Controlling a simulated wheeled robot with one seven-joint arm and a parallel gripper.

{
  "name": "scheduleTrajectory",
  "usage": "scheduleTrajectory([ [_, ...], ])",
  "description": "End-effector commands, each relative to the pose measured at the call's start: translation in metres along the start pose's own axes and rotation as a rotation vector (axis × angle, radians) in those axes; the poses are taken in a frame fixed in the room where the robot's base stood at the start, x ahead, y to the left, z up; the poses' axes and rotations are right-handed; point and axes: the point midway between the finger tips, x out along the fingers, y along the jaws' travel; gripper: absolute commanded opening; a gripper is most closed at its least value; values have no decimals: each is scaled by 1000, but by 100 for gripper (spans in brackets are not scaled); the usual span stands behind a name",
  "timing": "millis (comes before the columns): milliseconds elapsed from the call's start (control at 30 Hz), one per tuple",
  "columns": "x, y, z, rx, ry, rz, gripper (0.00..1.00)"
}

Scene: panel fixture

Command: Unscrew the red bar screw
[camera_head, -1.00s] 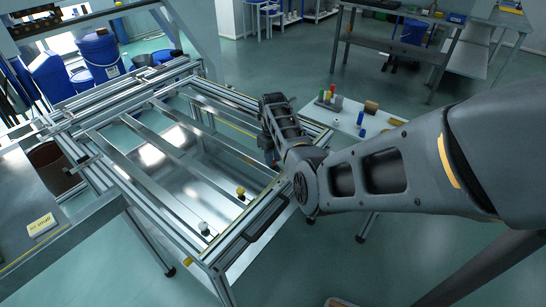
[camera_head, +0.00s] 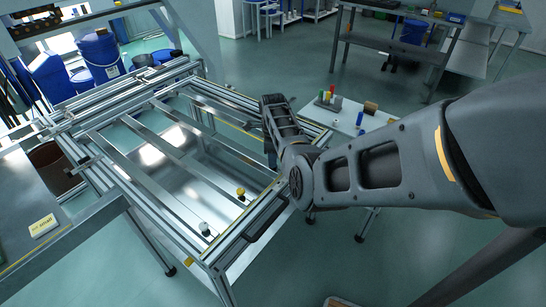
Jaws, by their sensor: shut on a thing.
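The panel frame (camera_head: 190,262) has several metal bars across it. A white knob screw (camera_head: 204,229) and a yellow knob screw (camera_head: 241,192) stand upright at the near-right ends of two bars. My gripper (camera_head: 271,158) points down at the frame's right side, near the end of the third bar (camera_head: 215,107). My wrist and forearm cover most of it, and its fingertips are barely seen. It is shut at the spot in line with the other screws. The red bar screw does not show; my gripper and arm hide that spot.
A small white side table (camera_head: 352,118) behind my arm holds a red cylinder (camera_head: 331,89), a blue cylinder (camera_head: 360,118) and other small pieces. A grey bench with a yellow label block (camera_head: 43,226) is at the left.

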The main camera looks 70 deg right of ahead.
Motion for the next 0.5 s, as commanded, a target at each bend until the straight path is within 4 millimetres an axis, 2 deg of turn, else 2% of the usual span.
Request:
scheduleTrajectory([
  [500,0,-1,0,-489,0,2,0],
])
